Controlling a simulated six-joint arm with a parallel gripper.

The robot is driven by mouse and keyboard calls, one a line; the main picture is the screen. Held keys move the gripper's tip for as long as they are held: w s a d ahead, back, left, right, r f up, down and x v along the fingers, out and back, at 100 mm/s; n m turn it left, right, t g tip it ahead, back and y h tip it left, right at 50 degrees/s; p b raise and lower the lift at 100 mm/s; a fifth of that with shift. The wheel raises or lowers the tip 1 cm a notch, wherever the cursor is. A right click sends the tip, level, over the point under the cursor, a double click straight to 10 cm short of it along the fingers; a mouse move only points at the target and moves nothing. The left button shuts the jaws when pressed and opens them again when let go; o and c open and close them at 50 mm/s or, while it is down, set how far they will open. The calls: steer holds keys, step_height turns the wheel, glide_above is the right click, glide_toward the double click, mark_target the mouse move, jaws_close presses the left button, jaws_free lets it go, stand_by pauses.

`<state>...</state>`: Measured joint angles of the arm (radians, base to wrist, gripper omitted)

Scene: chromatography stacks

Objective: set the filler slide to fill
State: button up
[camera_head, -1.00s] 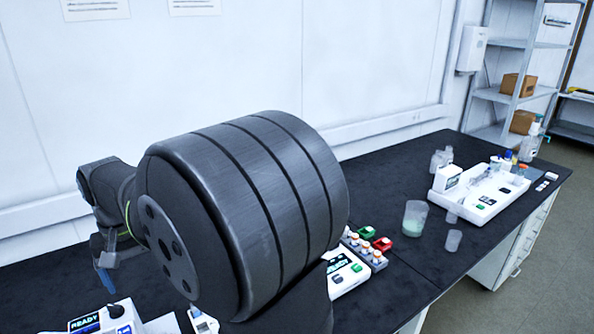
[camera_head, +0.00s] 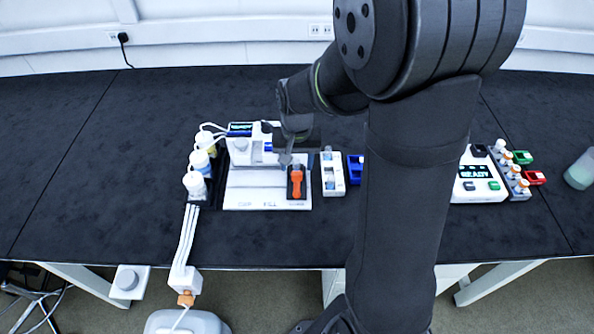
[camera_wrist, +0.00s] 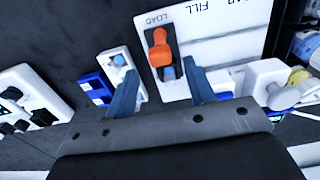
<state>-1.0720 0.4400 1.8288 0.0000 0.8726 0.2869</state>
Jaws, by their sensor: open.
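The filler slide is a dark block with an orange handle (camera_head: 297,182) at the right end of a white instrument base (camera_head: 245,195).
Capped bottles (camera_head: 201,163) with tubing stand left of the instrument. A white holder (camera_head: 332,174) and a blue block (camera_head: 355,169) stand close to its right. A READY device (camera_head: 480,183) and a vial rack (camera_head: 517,178) are further right. The black bench at left is clear.

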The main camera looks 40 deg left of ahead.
mark_target(296, 173)
steer(key=shift+f, duration=2.15)
steer(key=shift+a, duration=0.1)
jaws_close()
